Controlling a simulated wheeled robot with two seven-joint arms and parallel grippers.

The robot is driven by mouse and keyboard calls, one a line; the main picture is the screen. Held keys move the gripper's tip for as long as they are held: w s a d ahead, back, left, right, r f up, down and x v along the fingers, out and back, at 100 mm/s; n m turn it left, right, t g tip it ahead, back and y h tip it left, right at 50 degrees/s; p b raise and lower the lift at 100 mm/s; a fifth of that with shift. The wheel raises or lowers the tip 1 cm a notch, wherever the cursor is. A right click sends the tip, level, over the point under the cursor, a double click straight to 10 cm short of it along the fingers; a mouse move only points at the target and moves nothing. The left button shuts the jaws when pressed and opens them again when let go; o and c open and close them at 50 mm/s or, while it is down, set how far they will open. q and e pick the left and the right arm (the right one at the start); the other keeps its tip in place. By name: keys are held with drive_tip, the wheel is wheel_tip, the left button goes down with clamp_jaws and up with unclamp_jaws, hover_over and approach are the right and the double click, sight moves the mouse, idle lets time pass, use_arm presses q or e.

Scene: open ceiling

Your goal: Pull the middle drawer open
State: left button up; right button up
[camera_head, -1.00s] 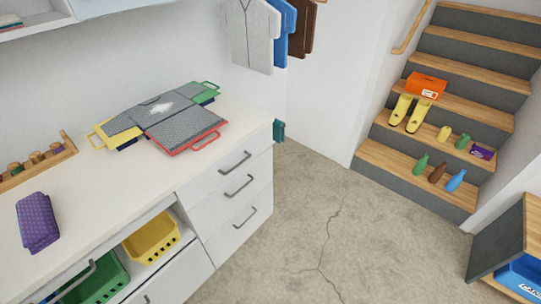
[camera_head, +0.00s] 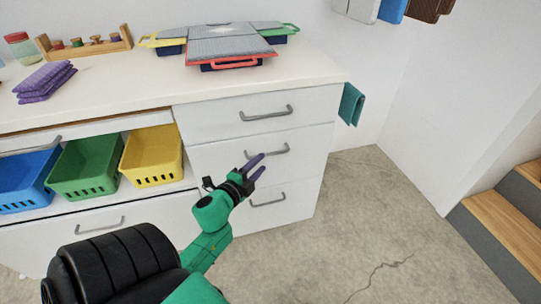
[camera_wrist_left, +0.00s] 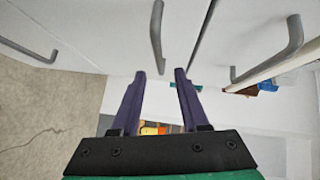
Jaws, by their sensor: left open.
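The white drawer unit has three stacked drawers, all looking shut. The middle drawer (camera_head: 222,157) has a grey bar handle (camera_head: 275,151), which also shows in the left wrist view (camera_wrist_left: 157,35). My left gripper (camera_head: 258,168) is open, its two purple fingers pointing at this handle from in front. In the left wrist view the fingertips (camera_wrist_left: 160,74) point towards the handle, with a visible gap in the picture and nothing between them. In the head view the fingertips overlap the drawer front just below the handle; contact cannot be told. My right gripper is not in view.
The top handle (camera_head: 266,113) and bottom handle (camera_head: 268,202) lie close above and below. Blue, green and yellow baskets (camera_head: 152,160) stand on the shelf to the left. A teal cloth (camera_head: 351,104) hangs at the counter's right end. The concrete floor (camera_head: 350,230) at right is clear.

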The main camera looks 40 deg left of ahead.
sight(270, 154)
use_arm(q)
drive_tip(key=x, duration=0.7)
drive_tip(key=shift+w+f+b, duration=0.1)
drive_tip(key=shift+w+b, duration=0.1)
drive_tip(key=shift+b, duration=0.1)
clamp_jaws()
idle(0.9)
